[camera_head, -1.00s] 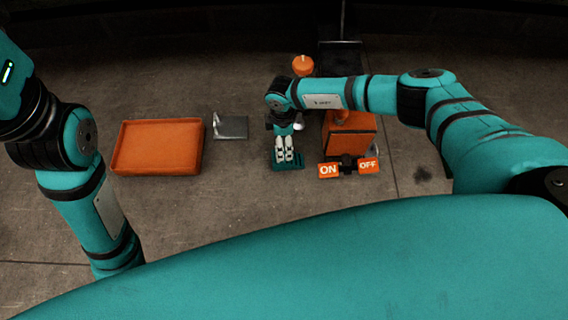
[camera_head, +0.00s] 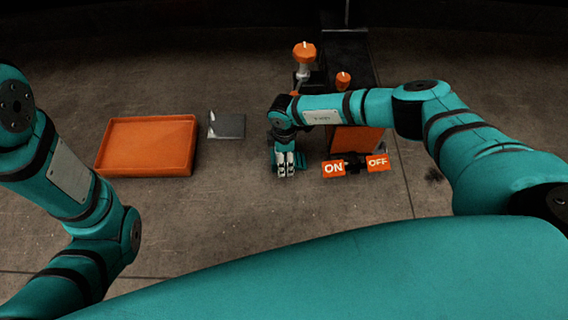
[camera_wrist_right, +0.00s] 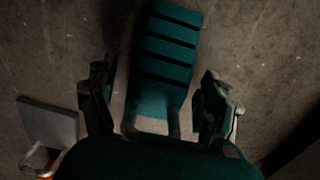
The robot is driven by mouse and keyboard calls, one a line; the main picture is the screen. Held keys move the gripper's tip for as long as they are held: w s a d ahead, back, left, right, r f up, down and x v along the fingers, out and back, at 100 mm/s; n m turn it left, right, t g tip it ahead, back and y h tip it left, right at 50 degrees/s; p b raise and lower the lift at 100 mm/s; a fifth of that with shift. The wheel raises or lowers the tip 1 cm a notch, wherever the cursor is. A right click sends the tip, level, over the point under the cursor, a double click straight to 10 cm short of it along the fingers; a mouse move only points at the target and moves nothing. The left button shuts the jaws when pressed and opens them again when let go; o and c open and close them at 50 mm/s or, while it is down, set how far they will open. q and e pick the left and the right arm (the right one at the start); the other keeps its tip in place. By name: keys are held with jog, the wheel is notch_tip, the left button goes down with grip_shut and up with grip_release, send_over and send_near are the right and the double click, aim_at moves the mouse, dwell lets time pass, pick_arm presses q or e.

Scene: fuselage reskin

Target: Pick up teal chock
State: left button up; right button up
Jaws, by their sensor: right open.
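The teal chock (camera_wrist_right: 168,50) lies on the floor in the right wrist view, a ribbed block with dark grooves. In the head view only a small teal edge of it (camera_head: 301,160) shows beside my right gripper (camera_head: 285,168), which hides most of it. In the wrist view my right gripper (camera_wrist_right: 155,100) is open, with one finger on each side of the chock's near end. I see no finger closed on it. Whether the fingers touch it cannot be told. My left arm shows at the left of the head view, but its gripper is out of the picture.
An orange tray (camera_head: 147,171) lies on the floor at the left. A grey plate (camera_head: 226,125) lies between tray and right gripper. An orange box (camera_head: 357,140), ON sign (camera_head: 333,168) and OFF sign (camera_head: 377,163) stand close to the right. Floor before the gripper is clear.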

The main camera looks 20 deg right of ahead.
jog(key=shift+f, duration=0.1)
jog(key=c, duration=1.6)
jog(key=shift+o, duration=0.2)
